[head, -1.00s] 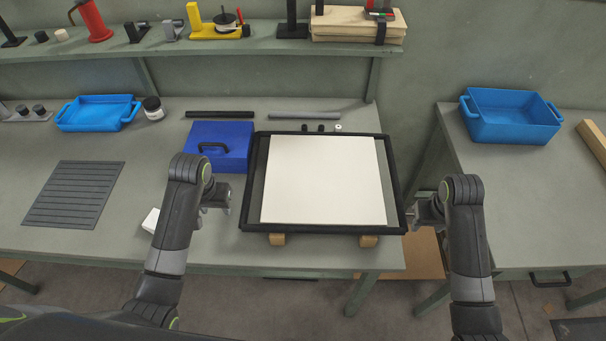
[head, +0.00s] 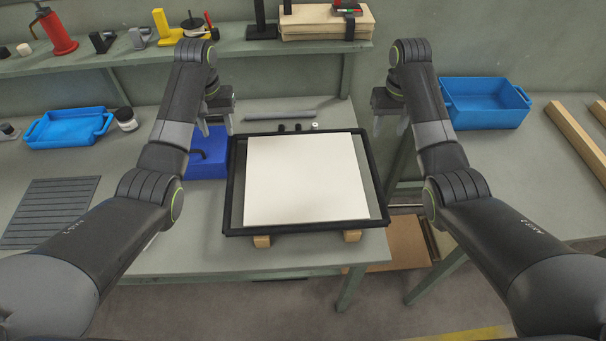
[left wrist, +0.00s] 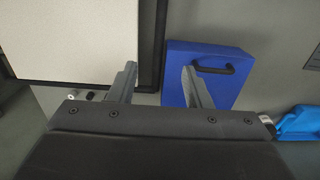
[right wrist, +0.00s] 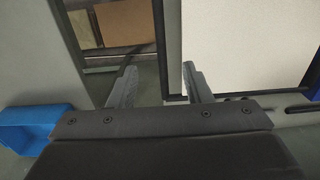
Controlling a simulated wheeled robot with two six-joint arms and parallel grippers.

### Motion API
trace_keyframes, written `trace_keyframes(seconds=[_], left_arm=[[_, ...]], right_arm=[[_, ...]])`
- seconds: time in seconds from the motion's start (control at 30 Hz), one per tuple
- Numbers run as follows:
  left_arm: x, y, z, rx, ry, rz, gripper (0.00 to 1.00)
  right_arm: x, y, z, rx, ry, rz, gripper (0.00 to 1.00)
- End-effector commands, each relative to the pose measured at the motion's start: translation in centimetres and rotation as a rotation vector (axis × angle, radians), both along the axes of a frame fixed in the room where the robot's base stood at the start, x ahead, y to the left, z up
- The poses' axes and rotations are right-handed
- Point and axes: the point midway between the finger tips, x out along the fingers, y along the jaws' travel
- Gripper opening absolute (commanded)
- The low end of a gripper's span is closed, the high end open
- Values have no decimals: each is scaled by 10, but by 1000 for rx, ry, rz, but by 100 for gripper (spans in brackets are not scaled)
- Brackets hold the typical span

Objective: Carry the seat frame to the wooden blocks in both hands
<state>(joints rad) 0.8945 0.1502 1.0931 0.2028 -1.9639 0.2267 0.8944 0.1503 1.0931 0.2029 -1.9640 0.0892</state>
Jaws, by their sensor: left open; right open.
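The seat frame (head: 231,190) is a black rectangular frame with a cream panel (head: 305,180) lying flat inside its outline. It lies on the left bench. Two small wooden blocks (head: 262,241) (head: 351,236) show under its front rail. My left gripper (head: 216,125) is open and empty above the bench, near the frame's far left corner. My right gripper (head: 390,124) is open and empty off the frame's far right corner. In the right wrist view its fingers (right wrist: 158,80) are beside the rail.
A blue case (head: 207,160) lies left of the frame, partly behind my left arm. Blue bins stand at left (head: 70,127) and right (head: 487,102). Long wooden bars (head: 578,137) lie on the right bench. A gap separates the benches. A shelf (head: 130,55) runs behind.

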Motion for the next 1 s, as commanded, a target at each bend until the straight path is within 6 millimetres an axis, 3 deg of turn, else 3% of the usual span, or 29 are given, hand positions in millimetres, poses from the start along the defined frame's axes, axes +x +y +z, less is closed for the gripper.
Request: trace_keyframes(seconds=[0.27, 0.73, 1.0], left_arm=[[-1, 0, -22, 1, 4, 0, 45], [-1, 0, -114, 1, 4, -1, 45], [0, 0, -153, 1, 2, 0, 45]], right_arm=[[-1, 0, -22, 0, 4, 0, 45], [-1, 0, -114, 0, 4, 0, 45], [0, 0, -153, 0, 2, 0, 45]])
